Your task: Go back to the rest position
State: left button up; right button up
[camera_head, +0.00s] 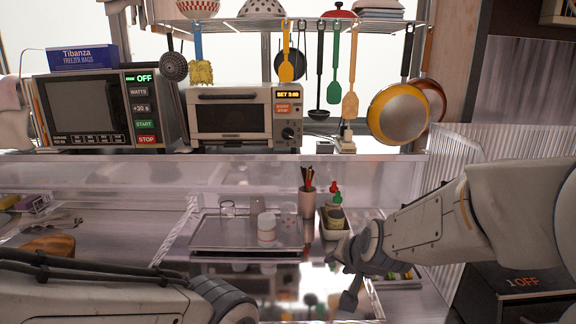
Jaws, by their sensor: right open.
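My right arm comes in from the right, and its gripper (341,279) is open. It hangs over the counter's front area, just right of the metal tray (204,240), with nothing seen between its fingers. My left arm (100,296) crosses the bottom left, low in the picture. Its dark wrist joint shows near the bottom edge, but its gripper fingers are out of view.
White cups (267,228) stand on the tray. A utensil cup (307,202) and a caddy with bottles (334,219) are close to my right gripper. A microwave (84,108) and toaster oven (226,115) sit on the shelf behind. Pans (397,112) hang above.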

jog(key=s+d+f+n+g+h, duration=0.1)
jog(key=s+d+f+n+g, duration=0.3)
jog(key=s, duration=0.3)
jog(key=s+d+f+n+g+h, duration=0.1)
jog(key=s+d+f+g, duration=0.1)
jog(key=s+d+f, duration=0.35)
jog(key=s+a+f+n+g+y+b, duration=0.1)
jog(key=s+a+f+n+b, duration=0.1)
jog(key=s+a+n+b, duration=0.45)
jog(key=s+a+f+n+g+b, duration=0.1)
jog(key=s+a+f+b, duration=0.25)
jog(key=s+a, duration=0.55)
notch_tip(320, 180, up, 25)
jog(key=p, duration=2.4)
jog(key=shift+s+a+r, duration=0.15)
jog(key=shift+a, duration=0.05)
